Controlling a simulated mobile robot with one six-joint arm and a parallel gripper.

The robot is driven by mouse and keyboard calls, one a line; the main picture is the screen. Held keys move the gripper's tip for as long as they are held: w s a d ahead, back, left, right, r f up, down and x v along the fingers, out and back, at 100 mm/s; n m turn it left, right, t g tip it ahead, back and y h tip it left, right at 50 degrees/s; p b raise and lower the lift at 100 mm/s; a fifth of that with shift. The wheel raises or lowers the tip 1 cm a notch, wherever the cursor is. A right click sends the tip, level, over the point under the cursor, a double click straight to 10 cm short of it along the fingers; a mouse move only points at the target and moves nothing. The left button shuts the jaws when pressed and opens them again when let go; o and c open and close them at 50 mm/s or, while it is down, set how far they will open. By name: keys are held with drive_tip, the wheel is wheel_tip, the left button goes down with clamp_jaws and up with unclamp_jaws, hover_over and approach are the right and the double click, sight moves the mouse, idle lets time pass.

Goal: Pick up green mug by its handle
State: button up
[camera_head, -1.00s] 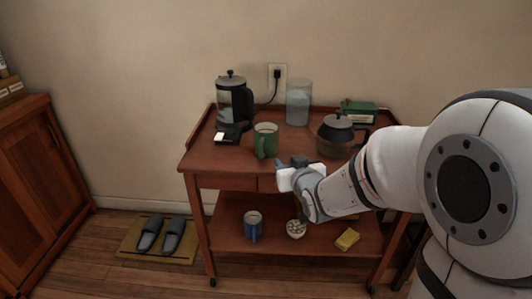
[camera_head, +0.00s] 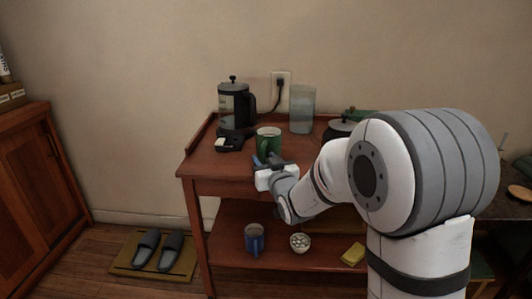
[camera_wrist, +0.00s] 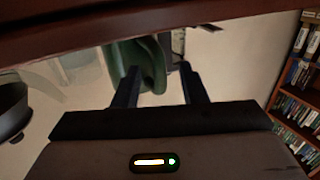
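The green mug (camera_head: 268,137) stands upright on the cart's top, near the front edge. In the wrist view, which looks upside down, the mug (camera_wrist: 125,62) and its curved handle (camera_wrist: 156,62) are close ahead. My gripper (camera_head: 263,161) is right in front of the mug in the head view, hiding its lower part and handle. In the wrist view the two dark fingers of my gripper (camera_wrist: 158,70) are apart, with the handle showing between their tips. I cannot tell whether they touch it.
A coffee maker (camera_head: 234,106), a clear container (camera_head: 302,110) and a dark-lidded pot (camera_head: 338,129) stand behind and beside the mug. The lower shelf holds a blue mug (camera_head: 254,240), a bowl (camera_head: 300,243) and a yellow sponge (camera_head: 353,254). The wooden cart top (camera_head: 203,162) is bare at left.

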drive_tip(key=shift+w, duration=0.1)
drive_tip(key=shift+c, duration=0.2)
clamp_jaws()
